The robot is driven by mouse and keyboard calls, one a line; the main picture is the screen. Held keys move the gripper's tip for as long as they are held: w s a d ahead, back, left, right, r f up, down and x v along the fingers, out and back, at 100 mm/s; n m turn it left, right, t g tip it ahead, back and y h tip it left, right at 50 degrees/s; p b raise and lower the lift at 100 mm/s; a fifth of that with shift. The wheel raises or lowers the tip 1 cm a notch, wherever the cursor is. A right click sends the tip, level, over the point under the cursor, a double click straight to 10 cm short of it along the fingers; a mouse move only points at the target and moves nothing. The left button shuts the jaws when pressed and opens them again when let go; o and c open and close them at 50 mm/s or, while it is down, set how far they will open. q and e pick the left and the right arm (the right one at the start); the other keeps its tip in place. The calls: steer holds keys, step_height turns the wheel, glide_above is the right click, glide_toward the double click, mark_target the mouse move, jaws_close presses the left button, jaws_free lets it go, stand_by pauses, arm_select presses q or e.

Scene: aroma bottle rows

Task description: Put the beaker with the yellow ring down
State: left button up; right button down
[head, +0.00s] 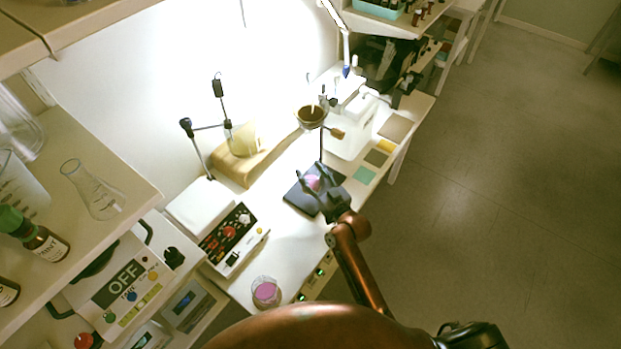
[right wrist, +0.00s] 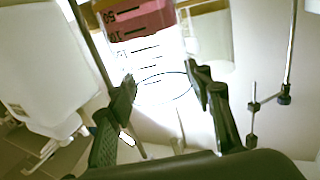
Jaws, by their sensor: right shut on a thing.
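A clear graduated beaker (head: 313,182) with pink liquid is between the fingers of my right gripper (head: 313,175). It is over a black plate (head: 296,198) on the bench; I cannot tell whether it touches it. In the right wrist view the beaker (right wrist: 143,50) appears upside down, with pink liquid at the top and a thin blue rim outline below. My right gripper (right wrist: 162,76) is shut on it. No yellow ring is clear on it. A second beaker (head: 266,292) with pink-purple liquid stands at the bench's near end. My left gripper is not in view.
A control box (head: 232,238) with knobs stands left of the plate. A wooden block (head: 236,160) and a brown bowl (head: 311,116) are behind. Teal (head: 364,174), dark and yellow squares lie at the right edge. A shelf (head: 120,215) with a flask (head: 93,190) is at left.

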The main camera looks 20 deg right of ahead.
mark_target(308, 173)
steer(key=shift+w+d+f, duration=0.15)
steer(key=shift+w+f, duration=0.45)
steer(key=shift+f, duration=0.1)
steer(key=shift+f+b, duration=0.6)
steer(key=shift+f, duration=0.95)
steer(key=shift+f, duration=0.15)
steer(key=c, duration=1)
jaws_free()
steer(key=v, duration=1.2)
steer(key=shift+p, duration=0.45)
steer(key=shift+d, duration=0.1)
